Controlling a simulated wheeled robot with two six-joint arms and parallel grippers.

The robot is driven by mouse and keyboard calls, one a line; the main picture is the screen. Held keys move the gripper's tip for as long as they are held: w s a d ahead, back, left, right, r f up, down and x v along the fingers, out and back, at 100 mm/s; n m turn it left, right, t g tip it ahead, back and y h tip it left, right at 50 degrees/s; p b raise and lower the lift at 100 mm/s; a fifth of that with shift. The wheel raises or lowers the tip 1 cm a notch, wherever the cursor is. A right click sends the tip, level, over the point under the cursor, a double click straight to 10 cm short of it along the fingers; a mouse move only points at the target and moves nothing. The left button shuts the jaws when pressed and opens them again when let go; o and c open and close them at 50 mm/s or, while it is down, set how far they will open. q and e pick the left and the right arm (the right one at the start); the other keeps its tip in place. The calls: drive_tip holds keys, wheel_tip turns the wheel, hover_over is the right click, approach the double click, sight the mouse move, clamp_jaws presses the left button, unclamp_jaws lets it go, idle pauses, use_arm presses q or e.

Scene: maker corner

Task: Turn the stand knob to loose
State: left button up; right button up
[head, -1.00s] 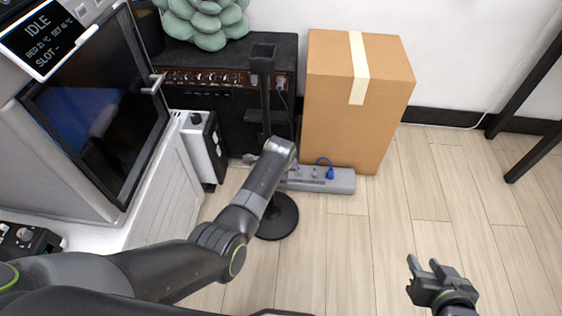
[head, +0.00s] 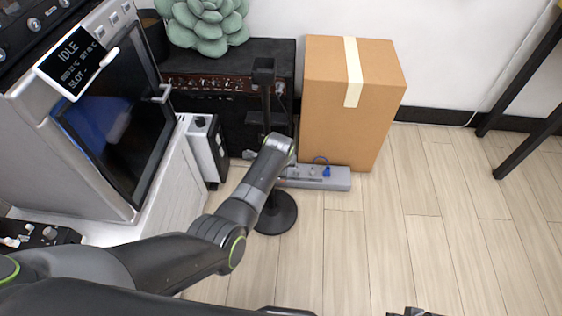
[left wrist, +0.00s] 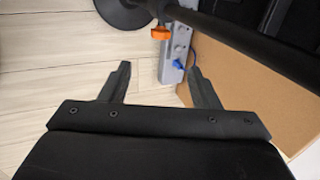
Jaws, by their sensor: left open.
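The stand is a black upright pole (head: 264,92) on a round black base (head: 278,214), in front of the amplifier. In the left wrist view its pole (left wrist: 245,32) crosses the top right and its base (left wrist: 122,12) shows at the top. An orange knob (left wrist: 160,33) sits by the pole; my arm hides it in the head view. My left gripper (left wrist: 162,82) is open and empty, its fingers short of the knob and apart from it. In the head view its fingers are hidden behind my wrist. Only a sliver of my right gripper (head: 412,312) shows at the bottom edge.
A grey power strip (head: 335,180) with a blue plug lies behind the stand. A cardboard box (head: 345,125) and black amplifier (head: 225,107) stand at the back. A machine with a dark door (head: 120,120) fills the left. The floor at right is clear.

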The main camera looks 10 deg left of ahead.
drive_tip(key=shift+s+d+f+g+p, duration=0.25)
drive_tip(key=shift+s+f+g+p, duration=0.2)
drive_tip(key=shift+s+f, duration=0.4)
